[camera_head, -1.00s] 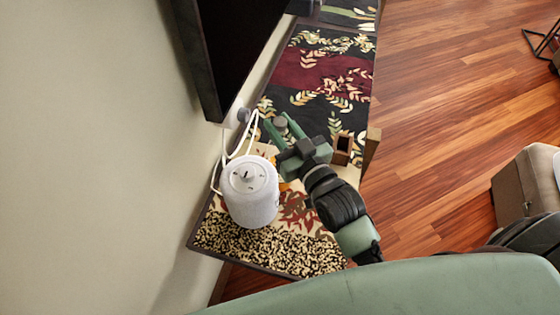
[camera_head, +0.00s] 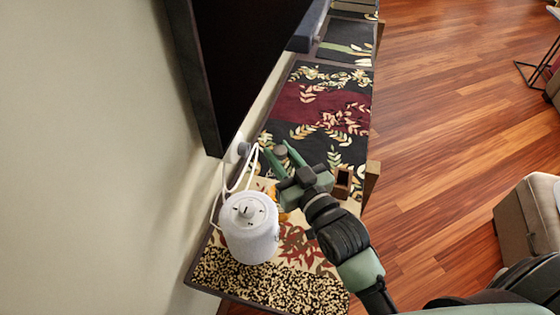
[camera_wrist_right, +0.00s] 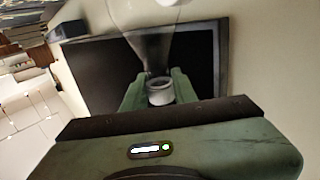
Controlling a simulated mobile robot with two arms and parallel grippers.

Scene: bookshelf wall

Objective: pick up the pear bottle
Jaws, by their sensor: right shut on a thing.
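The pear bottle (camera_wrist_right: 160,94) shows in the right wrist view as a pale grey neck with a clear, wide body beyond it. My right gripper (camera_wrist_right: 158,86) is shut on that neck, one green finger on each side. In the head view my right gripper (camera_head: 277,149) reaches in over the patterned shelf top, with a small grey end of the bottle (camera_head: 281,154) between its fingertips. The rest of the bottle is hard to make out there. I cannot tell whether it touches the shelf top. My left gripper is out of view.
A white lidded appliance (camera_head: 249,230) with a looped cord stands left of my right forearm. A small wooden box (camera_head: 343,180) is close on the right. A dark screen (camera_head: 235,70) hangs over the shelf's wall side. The patterned shelf top (camera_head: 318,120) beyond is clear.

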